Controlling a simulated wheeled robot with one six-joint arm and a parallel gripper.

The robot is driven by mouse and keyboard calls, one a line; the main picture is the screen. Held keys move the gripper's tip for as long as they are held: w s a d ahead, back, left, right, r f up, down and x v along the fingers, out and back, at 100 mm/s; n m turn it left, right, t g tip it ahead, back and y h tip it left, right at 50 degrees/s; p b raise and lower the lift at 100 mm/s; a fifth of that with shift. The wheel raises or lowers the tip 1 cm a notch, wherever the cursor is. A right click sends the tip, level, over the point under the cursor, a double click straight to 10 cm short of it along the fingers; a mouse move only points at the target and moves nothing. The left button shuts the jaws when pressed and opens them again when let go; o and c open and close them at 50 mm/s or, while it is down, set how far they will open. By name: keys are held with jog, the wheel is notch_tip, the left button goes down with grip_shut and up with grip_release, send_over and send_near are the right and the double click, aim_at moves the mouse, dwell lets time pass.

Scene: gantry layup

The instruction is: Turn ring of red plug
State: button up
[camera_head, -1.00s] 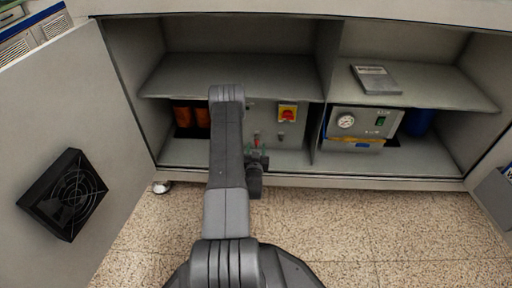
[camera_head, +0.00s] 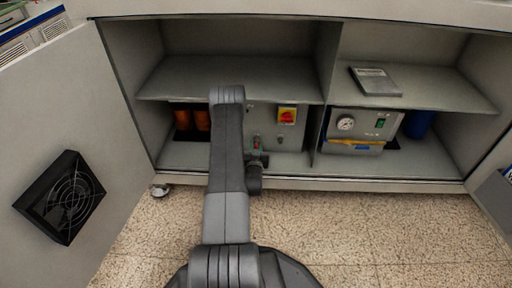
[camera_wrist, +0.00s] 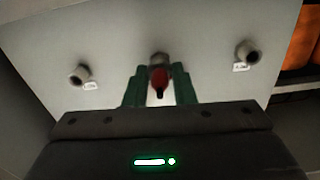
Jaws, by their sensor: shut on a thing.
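The red plug (camera_wrist: 159,80) is in the middle of the wrist view, at a grey socket (camera_wrist: 158,59) on the pale panel. My gripper (camera_wrist: 159,88) has a green finger on each side of it and is shut on it. Its ring cannot be made out clearly. In the head view my gripper (camera_head: 257,147) is small, in front of the panel (camera_head: 290,134) in the lower left bay of the cabinet, and my arm covers part of that panel.
Two more sockets, a left one (camera_wrist: 79,74) and a right one (camera_wrist: 247,53), flank the plug. A red and yellow switch (camera_head: 287,115) sits above right. Orange cylinders (camera_head: 202,119) stand left of the panel. Open doors flank the cabinet.

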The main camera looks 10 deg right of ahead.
jog(key=n, duration=1.6)
jog(key=shift+n, duration=0.4)
jog(key=n, duration=0.5)
jog(key=shift+n, duration=0.3)
jog(key=o, duration=1)
